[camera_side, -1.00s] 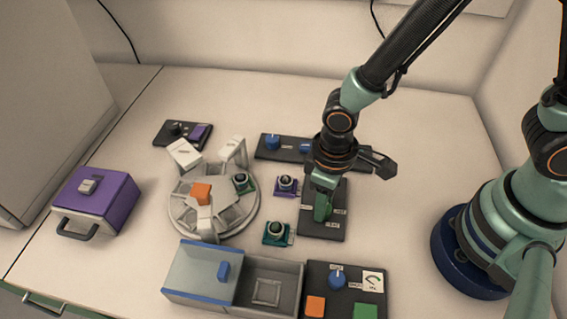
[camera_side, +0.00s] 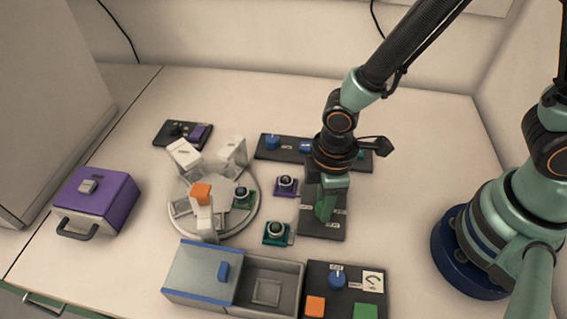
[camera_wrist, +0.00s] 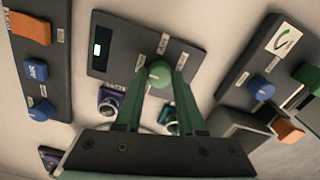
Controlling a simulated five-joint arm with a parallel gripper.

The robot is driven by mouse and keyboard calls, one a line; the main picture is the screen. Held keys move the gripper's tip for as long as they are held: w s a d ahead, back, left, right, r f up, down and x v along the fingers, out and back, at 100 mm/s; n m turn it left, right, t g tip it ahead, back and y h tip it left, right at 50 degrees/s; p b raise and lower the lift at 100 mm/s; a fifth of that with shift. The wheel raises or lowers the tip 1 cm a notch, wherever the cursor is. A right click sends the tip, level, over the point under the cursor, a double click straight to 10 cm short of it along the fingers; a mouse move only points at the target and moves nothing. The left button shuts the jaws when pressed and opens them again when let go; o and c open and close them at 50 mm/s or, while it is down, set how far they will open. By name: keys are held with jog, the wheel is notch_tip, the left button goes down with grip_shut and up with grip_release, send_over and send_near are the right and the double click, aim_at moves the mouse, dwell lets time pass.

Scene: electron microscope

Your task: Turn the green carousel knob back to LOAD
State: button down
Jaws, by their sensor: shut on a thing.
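The green carousel knob (camera_wrist: 160,72) stands on a dark panel with small white labels (camera_wrist: 163,43) around it, too small to read surely. My gripper (camera_wrist: 160,84) is shut on the knob, one green finger on each side. In the side view my gripper (camera_side: 325,208) points down onto the dark panel (camera_side: 322,229) and hides the knob. The round pale carousel (camera_side: 253,213) stands left of it, with an orange block (camera_side: 201,191) at its middle and a small stub on a green base (camera_side: 242,196) at its right.
Stubs on purple (camera_side: 286,185) and teal (camera_side: 276,232) bases stand between carousel and panel. A panel with blue knobs (camera_side: 272,142) lies behind. A grey open box (camera_side: 283,270) and a panel with coloured buttons (camera_side: 338,280) lie in front. A purple box (camera_side: 98,198) stands left.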

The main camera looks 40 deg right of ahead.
dwell(0.3)
jog(key=c, duration=0.5)
grip_release()
jog(key=shift+r, duration=0.1)
notch_tip(320, 180, up, 12)
jog(key=w+d+r+m+t, duration=0.2)
jog(key=d+r+m, duration=0.3)
jog(key=d, duration=0.4)
jog(key=w+d+r+m+t, duration=0.2)
jog(key=d+r+m+t, duration=0.1)
jog(key=d+r+m, duration=0.2)
jog(key=d+m, duration=0.2)
jog(key=d, duration=0.2)
jog(key=shift+w+d+r+t, duration=0.2)
jog(key=shift+w+r+t, duration=0.1)
jog(key=shift+r, duration=0.1)
